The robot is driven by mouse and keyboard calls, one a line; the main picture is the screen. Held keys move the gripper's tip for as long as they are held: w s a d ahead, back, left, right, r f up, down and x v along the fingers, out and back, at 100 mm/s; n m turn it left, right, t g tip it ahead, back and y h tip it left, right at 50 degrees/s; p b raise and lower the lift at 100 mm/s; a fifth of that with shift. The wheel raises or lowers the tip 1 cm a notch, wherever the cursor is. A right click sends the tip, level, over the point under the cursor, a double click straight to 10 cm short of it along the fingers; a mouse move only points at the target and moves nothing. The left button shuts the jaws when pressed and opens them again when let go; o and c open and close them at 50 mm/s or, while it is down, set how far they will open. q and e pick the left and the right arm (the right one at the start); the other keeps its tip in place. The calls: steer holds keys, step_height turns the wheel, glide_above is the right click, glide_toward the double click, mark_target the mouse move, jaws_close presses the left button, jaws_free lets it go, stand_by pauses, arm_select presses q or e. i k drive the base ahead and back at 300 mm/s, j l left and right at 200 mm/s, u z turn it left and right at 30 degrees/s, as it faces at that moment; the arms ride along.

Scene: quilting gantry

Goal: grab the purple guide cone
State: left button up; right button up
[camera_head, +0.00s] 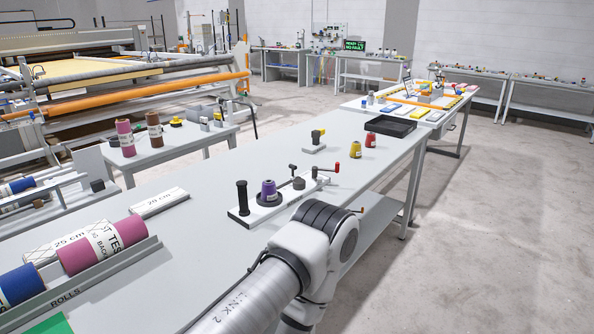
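The purple guide cone (269,190) stands upright on a white base plate (256,217) on the long grey table. A black upright post (242,198) is to its left on the plate, and a dark grey knob (299,184) is to its right. One of my arms comes in from the bottom, and its elbow is just in front of the plate, hiding some of the table there. Neither gripper shows in this view. Nothing visible is holding the cone.
A red-handled lever (331,168) is right of the cone. Red (370,141) and yellow (355,149) cones stand farther back, near a black tray (391,126). Rolls of fabric (102,246) lie at the left.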

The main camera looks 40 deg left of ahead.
mark_target(269, 194)
steer(key=i+l+u, duration=0.1)
steer(key=i+u, duration=0.3)
steer(key=i, duration=0.2)
steer(key=i+l+u, duration=0.4)
steer(key=i, duration=0.15)
steer(key=i+l+u, duration=0.8)
steer(key=i+l, duration=0.15)
